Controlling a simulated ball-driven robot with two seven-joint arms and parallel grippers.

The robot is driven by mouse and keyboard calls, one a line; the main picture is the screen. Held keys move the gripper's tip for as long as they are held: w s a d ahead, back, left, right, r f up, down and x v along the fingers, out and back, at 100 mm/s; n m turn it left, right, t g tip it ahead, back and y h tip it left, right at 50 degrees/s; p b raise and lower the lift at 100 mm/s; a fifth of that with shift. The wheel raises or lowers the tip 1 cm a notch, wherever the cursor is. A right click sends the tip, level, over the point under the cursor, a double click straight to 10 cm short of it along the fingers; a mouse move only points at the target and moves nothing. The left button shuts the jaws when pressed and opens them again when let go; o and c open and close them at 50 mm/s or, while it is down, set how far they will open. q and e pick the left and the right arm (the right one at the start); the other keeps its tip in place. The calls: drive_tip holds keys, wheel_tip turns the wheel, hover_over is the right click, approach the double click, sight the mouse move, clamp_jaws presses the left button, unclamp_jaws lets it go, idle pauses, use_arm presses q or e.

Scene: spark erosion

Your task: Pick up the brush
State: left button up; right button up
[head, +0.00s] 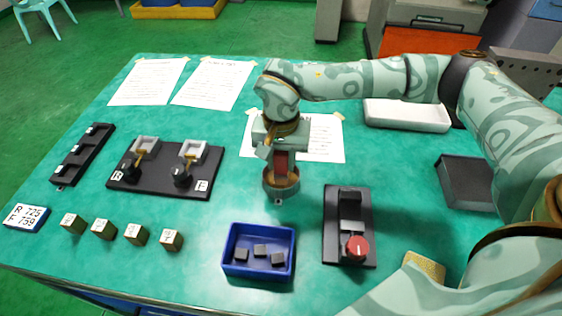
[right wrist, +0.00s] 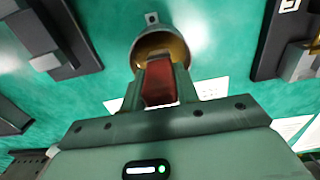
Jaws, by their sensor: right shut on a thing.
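The brush shows as a red handle (head: 281,162) between the fingers of my right gripper (head: 282,155), near the table's middle. My right gripper points down and is shut on the handle. In the right wrist view the red handle (right wrist: 160,82) sits between both fingers, with a round metal cup (right wrist: 165,42) just beyond it. In the head view the cup (head: 281,187) stands on the green table directly under the gripper. The brush's lower end is hidden, and I cannot tell how far it is inside the cup. My left gripper is not in view.
A blue tray (head: 231,267) with dark blocks lies in front of the cup. A dark fixture with a red knob (head: 355,249) is to its right. A black board (head: 144,183) with two levers and several marked cubes are at left. A white tray (head: 405,117) stands behind right.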

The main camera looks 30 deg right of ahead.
wheel_tip(320, 180, up, 3)
drive_tip(key=shift+r+p, duration=0.2)
drive_tip(key=shift+p, duration=0.55)
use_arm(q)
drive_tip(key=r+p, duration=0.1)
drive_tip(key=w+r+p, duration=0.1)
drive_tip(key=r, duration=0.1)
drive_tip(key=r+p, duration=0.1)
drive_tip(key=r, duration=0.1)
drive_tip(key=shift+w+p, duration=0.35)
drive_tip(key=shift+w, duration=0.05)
use_arm(e)
drive_tip(key=s+a+r, duration=0.5)
drive_tip(key=s+r, duration=0.4)
drive_tip(key=s, duration=0.4)
drive_tip(key=shift+a+r, duration=0.15)
drive_tip(key=shift+r, duration=0.15)
